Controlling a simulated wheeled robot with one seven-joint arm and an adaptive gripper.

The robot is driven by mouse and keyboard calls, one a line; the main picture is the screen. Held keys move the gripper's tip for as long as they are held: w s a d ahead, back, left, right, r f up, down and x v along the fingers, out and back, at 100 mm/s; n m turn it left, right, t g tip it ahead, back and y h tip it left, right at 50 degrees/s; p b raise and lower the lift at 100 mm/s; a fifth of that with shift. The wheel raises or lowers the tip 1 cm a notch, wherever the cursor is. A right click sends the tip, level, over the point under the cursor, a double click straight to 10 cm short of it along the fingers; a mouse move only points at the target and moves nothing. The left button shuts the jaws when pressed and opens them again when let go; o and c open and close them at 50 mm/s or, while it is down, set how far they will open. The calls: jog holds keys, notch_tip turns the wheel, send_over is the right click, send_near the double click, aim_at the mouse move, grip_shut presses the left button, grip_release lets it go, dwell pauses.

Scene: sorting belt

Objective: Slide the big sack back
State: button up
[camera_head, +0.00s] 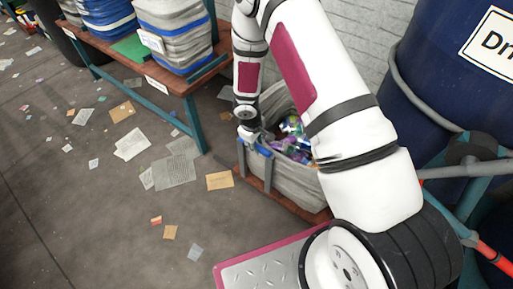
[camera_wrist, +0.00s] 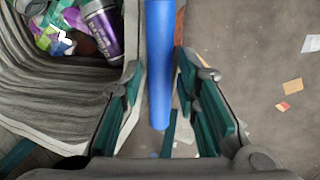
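The big sack (camera_head: 297,180) is grey, ribbed and open at the top, filled with cans and colourful wrappers. It stands on a low brown wooden base (camera_head: 297,207) against the wall, partly hidden behind my arm. A blue bar (camera_head: 263,150) shows at its left front edge, by a grey post. My gripper (camera_head: 252,138) is at this bar. In the wrist view, the blue bar (camera_wrist: 159,60) runs between the two teal-padded fingers of my gripper (camera_wrist: 170,76). The fingers stand apart on both sides of it, with narrow gaps. The sack (camera_wrist: 60,95) lies left of the fingers.
A wooden bench (camera_head: 180,83) with teal legs carries striped sacks at the upper left. Dark blue drums (camera_head: 440,95) stand at the right. Paper scraps (camera_head: 175,172) litter the floor, which is otherwise open at the left and front.

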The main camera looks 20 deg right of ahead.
jog(key=shift+w+d+f, duration=0.1)
jog(key=shift+d+f, duration=0.05)
jog(key=shift+f, duration=0.45)
